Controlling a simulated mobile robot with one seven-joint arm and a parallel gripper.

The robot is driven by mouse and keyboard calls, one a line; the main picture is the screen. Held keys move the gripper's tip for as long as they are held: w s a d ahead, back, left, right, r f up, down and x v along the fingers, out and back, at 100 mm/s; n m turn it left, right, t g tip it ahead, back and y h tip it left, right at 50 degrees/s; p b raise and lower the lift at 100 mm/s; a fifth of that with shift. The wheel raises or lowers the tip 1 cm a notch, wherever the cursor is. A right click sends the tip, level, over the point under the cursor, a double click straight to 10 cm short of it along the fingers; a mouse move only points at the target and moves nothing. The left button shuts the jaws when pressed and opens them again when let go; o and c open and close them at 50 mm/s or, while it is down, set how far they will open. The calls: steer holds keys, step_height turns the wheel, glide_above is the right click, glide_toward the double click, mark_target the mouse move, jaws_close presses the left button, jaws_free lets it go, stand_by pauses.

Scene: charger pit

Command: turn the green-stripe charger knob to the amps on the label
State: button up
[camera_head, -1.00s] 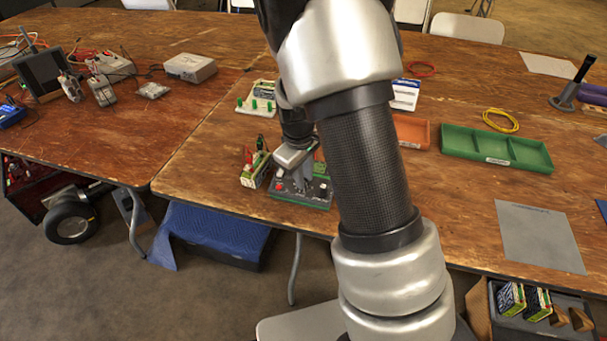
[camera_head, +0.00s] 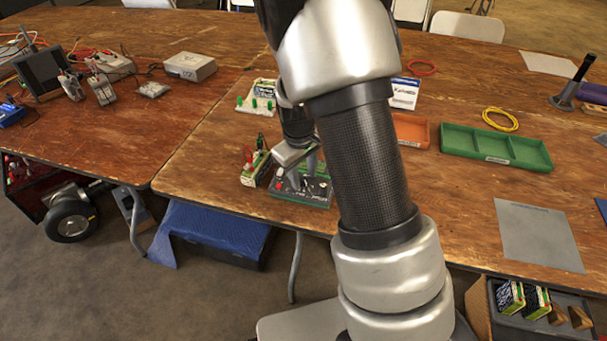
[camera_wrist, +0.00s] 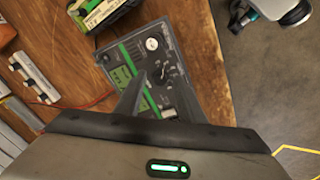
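The green-stripe charger (camera_head: 300,190) is a dark box near the table's front edge, with a green stripe along its side. In the wrist view its face (camera_wrist: 135,55) shows a white round part (camera_wrist: 152,44), a green display area and a dark knob (camera_wrist: 163,72) with white marks around it. My gripper (camera_head: 303,172) is over the charger, fingers apart, with nothing seen between them. In the wrist view the fingers (camera_wrist: 165,90) reach toward the knob; contact is unclear. A labelled battery (camera_head: 256,169) stands left of the charger, also in the wrist view (camera_wrist: 98,14); its print is too small to read.
A rack with green pegs (camera_head: 256,105) stands behind the charger. An orange tray (camera_head: 412,131) and a green tray (camera_head: 495,148) lie to the right. My arm hides the table between. The table's front edge is close to the charger.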

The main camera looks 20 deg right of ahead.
mark_target(300, 195)
steer(key=shift+r, duration=0.1)
step_height(300, 195, up, 17)
steer(key=s+a+p, duration=0.1)
steer(key=s+p, duration=0.1)
steer(key=p, duration=0.1)
steer(key=shift+s+a, duration=0.3)
steer(key=shift+a, duration=0.1)
steer(key=shift+s, duration=0.1)
